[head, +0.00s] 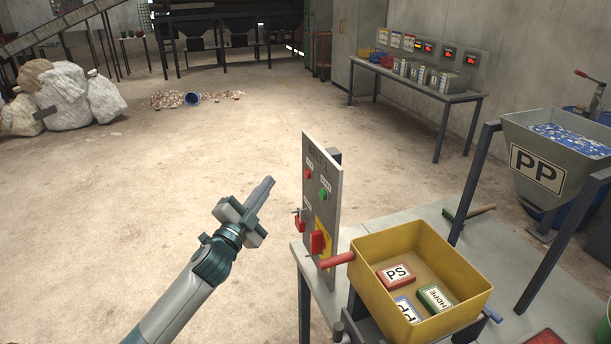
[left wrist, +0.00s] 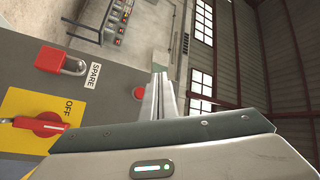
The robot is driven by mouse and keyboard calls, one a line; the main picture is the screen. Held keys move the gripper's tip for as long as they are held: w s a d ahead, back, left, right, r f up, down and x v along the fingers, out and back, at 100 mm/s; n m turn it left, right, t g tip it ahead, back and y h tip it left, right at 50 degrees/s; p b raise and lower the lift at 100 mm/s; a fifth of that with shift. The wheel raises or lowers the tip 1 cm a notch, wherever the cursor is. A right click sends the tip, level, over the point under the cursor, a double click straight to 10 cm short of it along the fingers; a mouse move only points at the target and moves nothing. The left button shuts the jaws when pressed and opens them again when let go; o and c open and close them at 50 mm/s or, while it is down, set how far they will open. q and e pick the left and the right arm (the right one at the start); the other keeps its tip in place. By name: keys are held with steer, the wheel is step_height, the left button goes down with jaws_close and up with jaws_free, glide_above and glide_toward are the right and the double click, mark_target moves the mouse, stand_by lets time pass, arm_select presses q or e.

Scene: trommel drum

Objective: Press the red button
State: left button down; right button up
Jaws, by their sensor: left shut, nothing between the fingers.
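A grey upright control panel (head: 333,205) stands on the table's left side. The small round red button (head: 308,174) is on its upper part, with a green button (head: 323,195) to its right. My left gripper (head: 268,184) is shut and empty, left of the panel, its fingers pointing up and right, apart from the button in the head view. In the left wrist view the shut fingers (left wrist: 158,88) show just right of a round red button (left wrist: 139,93). My right gripper is not in view.
Below the buttons are a red padlock (left wrist: 62,62) and a red rotary switch (left wrist: 38,124) on a yellow plate marked OFF. A yellow bin (head: 372,280) with labelled blocks stands right of the panel.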

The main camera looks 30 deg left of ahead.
arm_select(q)
steer(key=w+d, duration=0.4)
steer(key=w, duration=0.1)
steer(key=shift+d, duration=0.15)
steer(key=shift+w+d, duration=0.15)
stand_by(2.1)
steer(key=shift+w+d, duration=0.15)
steer(key=shift+w, duration=0.05)
steer(key=shift+w+d, duration=0.25)
steer(key=shift+w, duration=0.05)
stand_by(1.1)
steer(key=shift+s, duration=0.1)
steer(key=shift+s+a, duration=0.55)
stand_by(0.5)
steer(key=shift+s+a+p, duration=0.55)
steer(key=shift+s+a, duration=1.05)
steer(key=shift+s, duration=0.3)
